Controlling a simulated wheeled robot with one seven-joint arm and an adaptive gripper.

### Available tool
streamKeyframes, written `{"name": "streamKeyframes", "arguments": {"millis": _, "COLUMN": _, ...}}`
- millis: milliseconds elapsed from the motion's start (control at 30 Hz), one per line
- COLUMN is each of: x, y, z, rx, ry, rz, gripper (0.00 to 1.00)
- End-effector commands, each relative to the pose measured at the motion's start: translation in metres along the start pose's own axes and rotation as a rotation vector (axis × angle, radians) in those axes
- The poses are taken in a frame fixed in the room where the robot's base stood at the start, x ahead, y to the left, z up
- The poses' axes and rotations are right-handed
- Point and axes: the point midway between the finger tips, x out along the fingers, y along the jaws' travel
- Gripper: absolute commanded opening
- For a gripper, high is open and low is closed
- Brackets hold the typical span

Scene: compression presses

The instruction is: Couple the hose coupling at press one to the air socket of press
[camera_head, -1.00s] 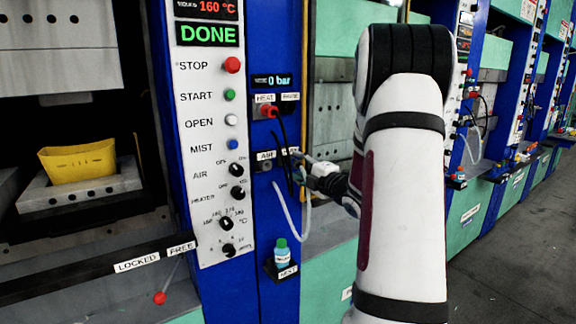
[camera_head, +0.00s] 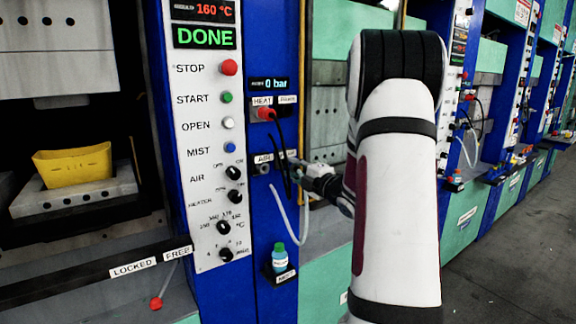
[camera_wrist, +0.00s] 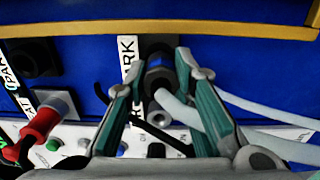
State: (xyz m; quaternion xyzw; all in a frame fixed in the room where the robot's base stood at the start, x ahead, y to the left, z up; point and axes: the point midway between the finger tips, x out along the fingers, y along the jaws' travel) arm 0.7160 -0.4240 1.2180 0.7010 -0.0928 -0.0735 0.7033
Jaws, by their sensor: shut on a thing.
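My gripper (camera_wrist: 158,72) is shut on the hose coupling (camera_wrist: 158,78), a dark ringed piece between its teal-padded fingers. The coupling is at a dark holder beside a PARK label; I cannot tell whether it is still seated there. A pale hose (camera_wrist: 180,110) runs from it; in the head view the hose (camera_head: 284,212) hangs down the blue column. The air socket (camera_head: 264,168), small and grey under its AIR label, is just left of my gripper (camera_head: 297,172). My gripper hides much of the coupling in the head view.
A red plug (camera_head: 267,114) with a black cable sits at the HEAT socket above. The white control panel (camera_head: 205,150) reads DONE, and the gauge (camera_head: 269,84) reads 0 bar. A dark lever bar (camera_head: 90,272) crosses the lower left.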

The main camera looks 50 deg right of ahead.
Motion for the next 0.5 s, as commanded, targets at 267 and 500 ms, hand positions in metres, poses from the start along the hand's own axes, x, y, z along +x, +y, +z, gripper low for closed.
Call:
{"name": "streamKeyframes", "arguments": {"millis": 267, "x": -0.006, "y": 0.0, "z": 0.0, "rx": -0.001, "ry": 0.0, "rz": -0.001, "gripper": 0.0}}
{"name": "streamKeyframes", "arguments": {"millis": 500, "x": -0.012, "y": 0.001, "z": 0.0, "rx": 0.0, "ry": 0.0, "rz": -0.001, "gripper": 0.0}}
